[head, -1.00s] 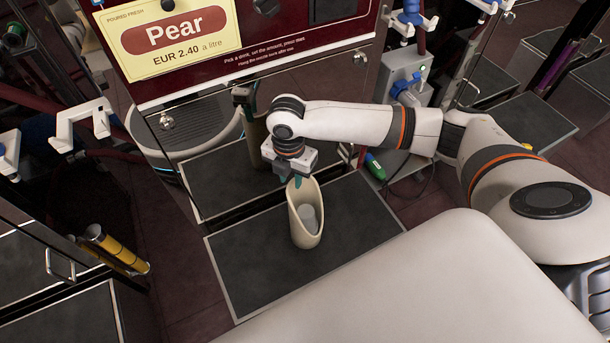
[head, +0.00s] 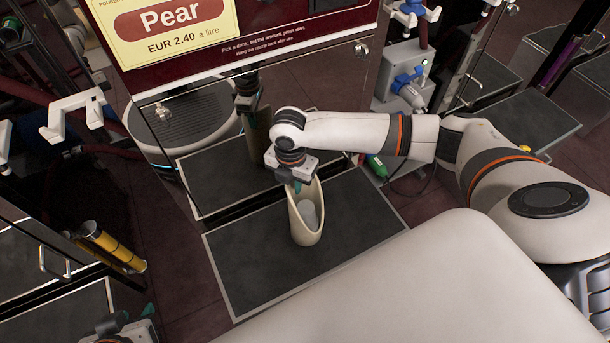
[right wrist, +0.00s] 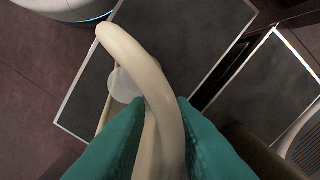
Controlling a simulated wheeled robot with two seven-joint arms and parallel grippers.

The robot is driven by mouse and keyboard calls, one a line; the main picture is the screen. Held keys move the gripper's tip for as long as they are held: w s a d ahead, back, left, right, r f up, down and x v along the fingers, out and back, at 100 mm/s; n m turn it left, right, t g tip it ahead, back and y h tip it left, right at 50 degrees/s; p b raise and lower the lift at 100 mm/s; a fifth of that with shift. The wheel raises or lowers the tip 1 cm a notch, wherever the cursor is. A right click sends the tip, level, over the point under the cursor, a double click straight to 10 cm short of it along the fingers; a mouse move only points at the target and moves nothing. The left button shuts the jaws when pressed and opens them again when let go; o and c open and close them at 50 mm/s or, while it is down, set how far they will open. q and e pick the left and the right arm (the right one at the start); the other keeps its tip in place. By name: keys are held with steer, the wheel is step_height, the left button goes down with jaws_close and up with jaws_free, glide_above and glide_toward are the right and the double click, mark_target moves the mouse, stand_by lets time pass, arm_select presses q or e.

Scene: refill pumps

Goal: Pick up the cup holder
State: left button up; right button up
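The cup holder (head: 297,222), a tall cream sleeve with a slanted open top, stands on the dark mat below the machine. A pale cup (head: 311,218) sits inside it. My right gripper (head: 295,184) points down at the holder's upper rim. In the right wrist view its teal fingers lie against both sides of the holder's wall (right wrist: 152,75), shut on it. The pale cup also shows there (right wrist: 122,86), partly hidden by the rim. My left gripper (head: 130,318) shows at the bottom left edge, its teal fingertips apart, away from the holder.
The dark mat (head: 255,262) with a light edge has free room around the holder. Behind it stands the drink machine with a "Pear" sign (head: 170,25) and a mirror-like lower front. A white hook bracket (head: 72,115) and a yellow cylinder (head: 110,245) are at the left.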

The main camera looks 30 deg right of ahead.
jaws_close()
stand_by(1.2)
